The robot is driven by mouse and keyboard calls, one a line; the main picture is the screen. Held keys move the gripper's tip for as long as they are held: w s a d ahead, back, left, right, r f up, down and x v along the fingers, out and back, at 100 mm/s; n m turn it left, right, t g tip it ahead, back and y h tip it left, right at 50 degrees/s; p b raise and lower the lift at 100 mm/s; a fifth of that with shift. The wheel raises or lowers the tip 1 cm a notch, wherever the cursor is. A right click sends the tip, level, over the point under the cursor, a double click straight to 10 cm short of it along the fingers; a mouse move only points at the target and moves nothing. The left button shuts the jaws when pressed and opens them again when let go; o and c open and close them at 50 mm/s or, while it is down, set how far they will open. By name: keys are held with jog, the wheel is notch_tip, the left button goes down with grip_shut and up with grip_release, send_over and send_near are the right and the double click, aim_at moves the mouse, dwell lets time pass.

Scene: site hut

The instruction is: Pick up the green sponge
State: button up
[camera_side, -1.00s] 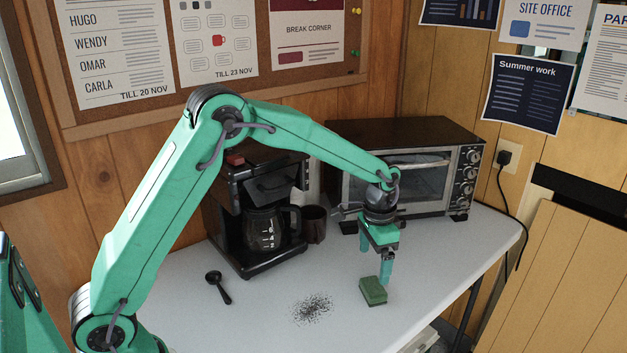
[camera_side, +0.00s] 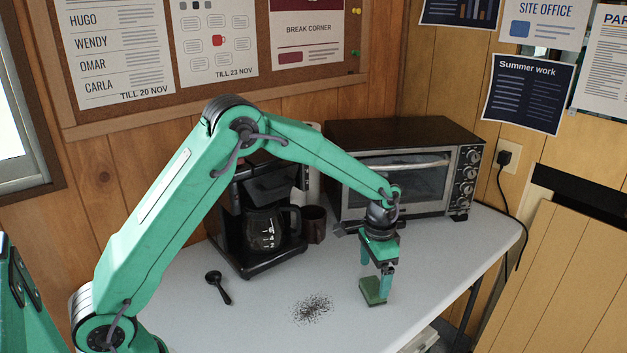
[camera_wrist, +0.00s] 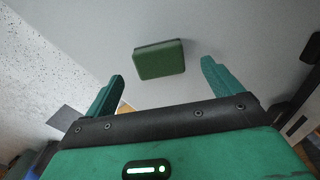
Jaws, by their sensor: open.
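The green sponge (camera_side: 371,292) lies on the white table near its front right part. My gripper (camera_side: 374,277) is open and points down just above it. In the side view one finger overlaps part of the sponge, and I cannot tell whether they touch. In the wrist view the sponge (camera_wrist: 160,60) shows whole, a little beyond the two spread fingertips and roughly midway between them. Nothing is held between the fingers (camera_wrist: 161,72).
Dark crumbs (camera_side: 312,308) lie left of the sponge, and a black spoon (camera_side: 218,287) lies farther left. A coffee maker (camera_side: 262,262), a dark mug (camera_side: 314,224) and a toaster oven (camera_side: 408,180) stand behind. The table's right edge is close to the sponge.

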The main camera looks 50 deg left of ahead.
aim_at(374, 285)
jog(key=shift+f, duration=2.25)
jog(key=c, duration=1.1)
jog(key=shift+o, duration=0.2)
jog(key=shift+r, duration=0.15)
jog(key=shift+r, duration=0.55)
jog(key=r, duration=0.3)
jog(key=shift+s+d+r, duration=0.1)
jog(key=shift+s+d, duration=0.05)
jog(key=shift+d, duration=0.2)
jog(key=s+d+r, duration=0.6)
jog(key=s+d, duration=0.1)
jog(key=d, duration=0.1)
jog(key=shift+d+r, duration=0.2)
jog(key=shift+d, duration=0.05)
